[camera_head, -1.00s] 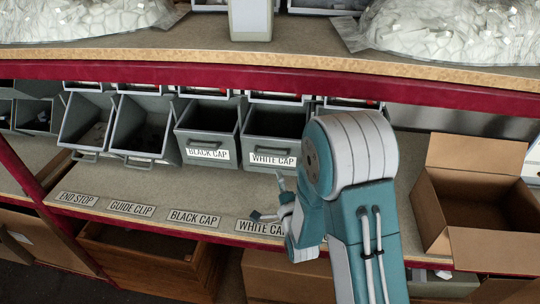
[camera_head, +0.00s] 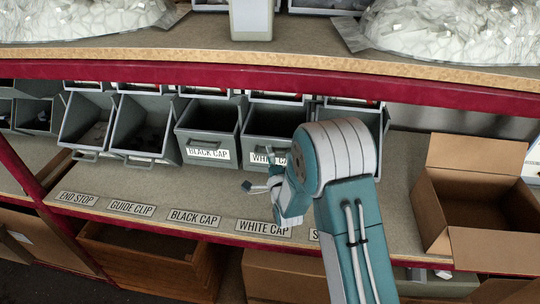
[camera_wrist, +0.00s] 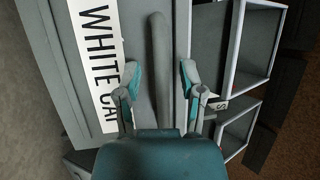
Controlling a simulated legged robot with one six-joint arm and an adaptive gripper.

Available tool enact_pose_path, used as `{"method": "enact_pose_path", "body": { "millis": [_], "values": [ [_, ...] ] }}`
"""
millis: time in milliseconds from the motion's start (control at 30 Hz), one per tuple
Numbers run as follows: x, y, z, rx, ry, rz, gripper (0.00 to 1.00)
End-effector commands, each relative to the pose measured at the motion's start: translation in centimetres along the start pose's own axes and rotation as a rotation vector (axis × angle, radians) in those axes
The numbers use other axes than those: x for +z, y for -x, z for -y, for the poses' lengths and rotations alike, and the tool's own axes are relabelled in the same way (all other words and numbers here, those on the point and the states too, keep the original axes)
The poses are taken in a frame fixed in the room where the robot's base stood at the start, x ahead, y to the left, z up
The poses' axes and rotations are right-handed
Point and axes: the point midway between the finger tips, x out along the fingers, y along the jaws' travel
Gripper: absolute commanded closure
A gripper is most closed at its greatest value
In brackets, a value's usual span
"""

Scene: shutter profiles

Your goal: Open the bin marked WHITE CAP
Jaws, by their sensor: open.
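The grey WHITE CAP bin (camera_head: 272,125) stands in the bin row in the head view. Its dark open top shows, and my arm hides part of its front label. In the wrist view its label (camera_wrist: 97,60) runs sideways, beside a grey handle bar (camera_wrist: 161,60). My gripper (camera_head: 258,188) is just in front of and below this bin in the head view. In the wrist view my gripper (camera_wrist: 158,78) is open, with one finger on each side of the bar. I cannot tell whether either finger touches it.
The BLACK CAP bin (camera_head: 208,133) is directly left, with further grey bins beyond. A shelf plate reading WHITE CAP (camera_head: 263,228) lies below. A red-edged shelf (camera_head: 200,75) runs above the bins. An open cardboard box (camera_head: 470,190) stands at right. The shelf strip before the bins is clear.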

Motion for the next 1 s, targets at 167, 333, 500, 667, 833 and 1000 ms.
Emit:
{"method": "enact_pose_path", "body": {
  "millis": [167, 333, 500, 667, 833, 1000],
  "values": [
    [-0.02, -0.14, -0.02, 0.001, 0.0, 0.0, 0.49],
    [0.05, -0.14, -0.02, 0.001, 0.001, 0.0, 0.85],
    [0.06, -0.15, -0.09, 0.002, 0.001, 0.0, 1.0],
    [0.09, -0.12, -0.19, 0.004, 0.001, 0.001, 1.0],
    [0.19, 0.11, -0.4, 0.007, 0.001, 0.001, 1.0],
    [0.42, 0.68, -0.81, 0.009, 0.001, 0.002, 1.0]
  ]
}}
